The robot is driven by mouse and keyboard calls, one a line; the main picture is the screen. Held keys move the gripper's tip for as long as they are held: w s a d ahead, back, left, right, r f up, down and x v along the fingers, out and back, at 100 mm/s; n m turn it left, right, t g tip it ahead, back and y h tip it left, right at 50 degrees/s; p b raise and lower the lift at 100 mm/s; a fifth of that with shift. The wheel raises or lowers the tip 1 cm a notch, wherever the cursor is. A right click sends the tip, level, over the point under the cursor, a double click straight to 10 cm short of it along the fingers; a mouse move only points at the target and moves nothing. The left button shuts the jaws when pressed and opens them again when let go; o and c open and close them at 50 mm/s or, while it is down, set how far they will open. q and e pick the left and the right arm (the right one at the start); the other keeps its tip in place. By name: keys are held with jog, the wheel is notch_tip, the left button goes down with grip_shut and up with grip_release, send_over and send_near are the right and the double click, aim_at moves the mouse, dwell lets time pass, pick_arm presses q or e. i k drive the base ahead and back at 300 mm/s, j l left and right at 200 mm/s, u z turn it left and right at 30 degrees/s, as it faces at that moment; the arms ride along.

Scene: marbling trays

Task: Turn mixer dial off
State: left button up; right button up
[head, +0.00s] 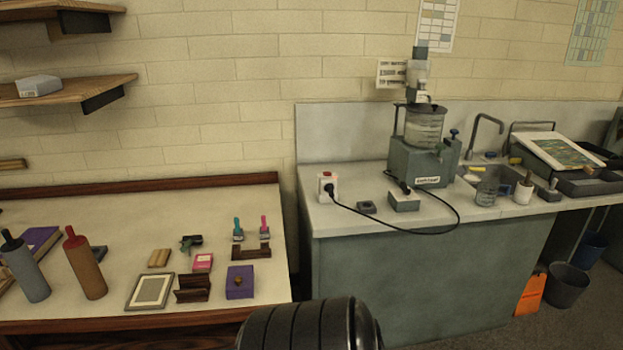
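The mixer (424,160) stands on the grey counter near the wall, with a grey-green base, a clear jar (424,127) and a feeder on top. A dark blue knob (454,134) sticks up at the right of its base. Neither of my grippers is in view.
A white socket box (327,186) with a red light holds the cable's plug. A small dark box (367,207) lies beside the cable. A cluttered wooden table (120,270) stands left.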

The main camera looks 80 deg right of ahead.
aim_at(406, 188)
jog(key=z, duration=3.35)
jog(key=i+l, duration=0.4)
jog(key=u, duration=0.05)
